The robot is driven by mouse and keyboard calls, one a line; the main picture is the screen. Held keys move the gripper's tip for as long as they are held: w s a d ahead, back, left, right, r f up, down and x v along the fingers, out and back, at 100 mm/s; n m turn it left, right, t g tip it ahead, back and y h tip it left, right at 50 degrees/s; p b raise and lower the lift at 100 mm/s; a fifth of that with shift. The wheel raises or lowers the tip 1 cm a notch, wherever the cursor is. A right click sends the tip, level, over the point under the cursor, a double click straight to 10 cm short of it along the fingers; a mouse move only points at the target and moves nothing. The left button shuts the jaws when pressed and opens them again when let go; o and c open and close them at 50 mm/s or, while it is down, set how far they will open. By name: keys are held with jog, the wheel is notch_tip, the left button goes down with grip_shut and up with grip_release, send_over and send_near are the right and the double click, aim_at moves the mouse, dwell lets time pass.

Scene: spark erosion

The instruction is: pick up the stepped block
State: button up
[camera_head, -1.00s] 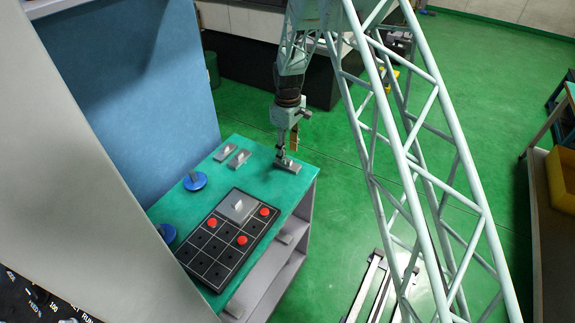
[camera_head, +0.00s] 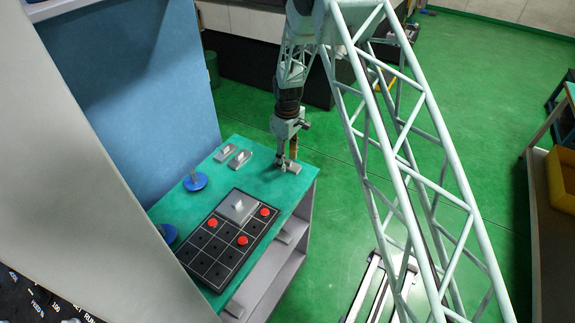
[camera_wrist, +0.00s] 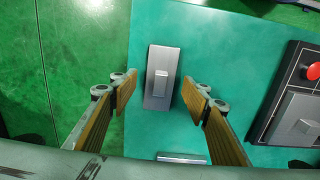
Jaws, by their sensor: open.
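A grey stepped block (camera_wrist: 162,78), a flat rectangular plate with a smaller raised block on it, lies on the green table top near its edge. In the wrist view it sits between and just beyond the open fingertips of my gripper (camera_wrist: 158,90), with space on both sides. In the head view my gripper (camera_head: 287,163) is low over this block (camera_head: 294,168) at the table's far right corner and partly hides it. Two similar grey blocks (camera_head: 225,153) (camera_head: 240,159) lie to its left. Another (camera_head: 239,206) sits on the black board.
The black gridded board (camera_head: 206,279) holds several red pegs (camera_head: 242,240). Two blue discs with upright pins (camera_head: 195,181) (camera_head: 167,233) stand on the left side of the table (camera_head: 172,207). A blue wall panel (camera_head: 165,90) rises behind them. The table edge is close to the block.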

jog(key=shift+f, duration=0.5)
jog(key=c, duration=1.1)
jog(key=shift+o, duration=0.2)
jog(key=shift+r, duration=0.2)
jog(key=shift+r, duration=1.55)
jog(key=s+d, duration=0.1)
jog(key=s, duration=0.4)
jog(key=s+d+r+b, duration=0.1)
jog(key=s+d, duration=0.1)
jog(key=s, duration=0.3)
jog(key=s+d+b, duration=0.1)
jog(key=s, duration=0.4)
jog(key=shift+s+d+r, duration=0.2)
jog(key=shift+r, duration=0.05)
